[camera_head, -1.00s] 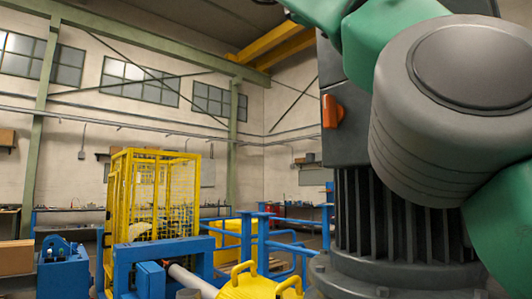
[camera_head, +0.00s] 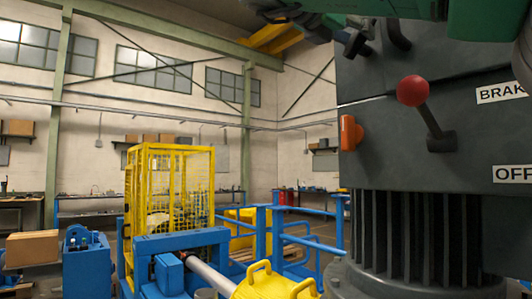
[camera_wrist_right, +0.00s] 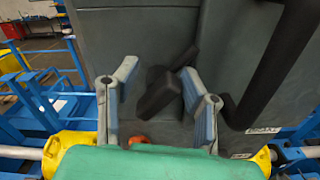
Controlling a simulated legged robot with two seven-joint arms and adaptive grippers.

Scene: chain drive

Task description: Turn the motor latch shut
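A dark motor housing (camera_head: 375,80) fills the right of the head view. A black turn handle (camera_head: 352,42), which looks like the motor latch, sticks out near its top; it also shows in the right wrist view (camera_wrist_right: 163,92). My right gripper (camera_wrist_right: 160,75) is open, with one finger on each side of the handle. I cannot tell whether either finger touches it. In the head view, my right gripper (camera_head: 325,22) is at the top, partly cut off by the frame edge. My left gripper is not in view.
A red-knobbed lever (camera_head: 412,92) and an orange piece (camera_head: 350,132) are on the housing below the latch. Yellow handles (camera_head: 265,285), a blue frame (camera_head: 185,245) and a yellow cage (camera_head: 170,185) stand to the left.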

